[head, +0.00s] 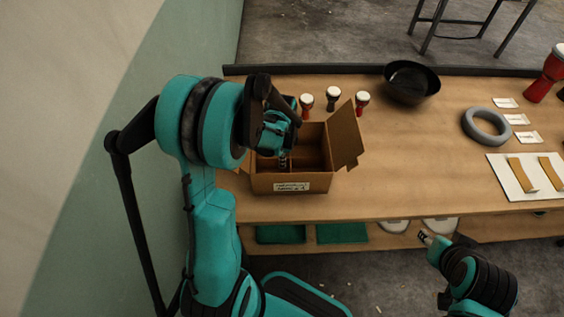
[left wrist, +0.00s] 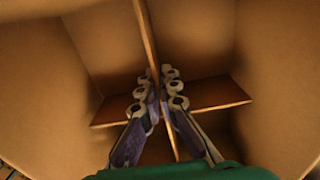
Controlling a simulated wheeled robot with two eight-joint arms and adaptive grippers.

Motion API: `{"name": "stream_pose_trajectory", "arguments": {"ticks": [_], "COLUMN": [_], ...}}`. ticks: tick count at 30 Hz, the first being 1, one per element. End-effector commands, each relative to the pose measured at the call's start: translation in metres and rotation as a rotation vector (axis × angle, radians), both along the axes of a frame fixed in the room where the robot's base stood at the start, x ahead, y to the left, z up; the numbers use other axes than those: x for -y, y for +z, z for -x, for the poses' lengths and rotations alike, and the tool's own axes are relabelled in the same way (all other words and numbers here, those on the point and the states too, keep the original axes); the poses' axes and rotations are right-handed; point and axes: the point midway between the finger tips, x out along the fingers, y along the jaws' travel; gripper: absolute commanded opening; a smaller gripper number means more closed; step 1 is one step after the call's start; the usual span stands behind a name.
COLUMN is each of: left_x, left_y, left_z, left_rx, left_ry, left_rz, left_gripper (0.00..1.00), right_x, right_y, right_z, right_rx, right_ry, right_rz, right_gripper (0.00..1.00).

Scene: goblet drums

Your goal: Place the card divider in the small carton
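The small carton (head: 292,183) is an open brown box with a white label on its front, standing on the wooden table. Its right flap stands out at the side. The card divider (left wrist: 215,95) is a cross of brown card panels inside the carton in the left wrist view. My left gripper (left wrist: 157,86) reaches down into the carton, its fingers closed on both sides of one divider panel. In the head view, my arm hides much of the carton's left part. My right gripper (head: 426,238) is low, in front of the table edge, away from the carton; its fingers are unclear.
Several small drums (head: 362,102) stand behind the carton. A black bowl (head: 410,82), a grey ring (head: 486,126), white cards (head: 515,119) and a white board with tan strips (head: 506,178) lie to the right. Table surface right of the carton (head: 415,170) is clear.

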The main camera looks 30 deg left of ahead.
Motion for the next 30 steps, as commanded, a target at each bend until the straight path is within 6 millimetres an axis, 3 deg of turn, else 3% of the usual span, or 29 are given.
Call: {"name": "stream_pose_trajectory", "arguments": {"ticks": [7,10,20,25,30], "left_x": [0.0,0.0,0.0,0.0,0.0], "left_y": [-0.003,-0.002,0.0,0.02,0.059], "left_z": [0.0,0.0,0.0,0.0,0.0], "left_rx": [0.0,0.0,0.0,0.0,0.0], "left_ry": [0.0,0.0,0.0,0.0,0.0], "left_rz": [0.0,0.0,0.0,0.0,0.0], "left_gripper": [0.0,0.26,0.26,0.26,0.26], "right_x": [0.0,0.0,0.0,0.0,0.0], "right_y": [-0.003,-0.002,-0.001,0.01,0.026], "right_z": [0.0,0.0,0.0,0.0,0.0], "right_rx": [0.0,0.0,0.0,0.0,0.0], "right_ry": [0.0,0.0,0.0,0.0,0.0], "right_rz": [0.0,0.0,0.0,0.0,0.0], "right_gripper": [0.4,0.4,0.4,0.4,0.4]}}
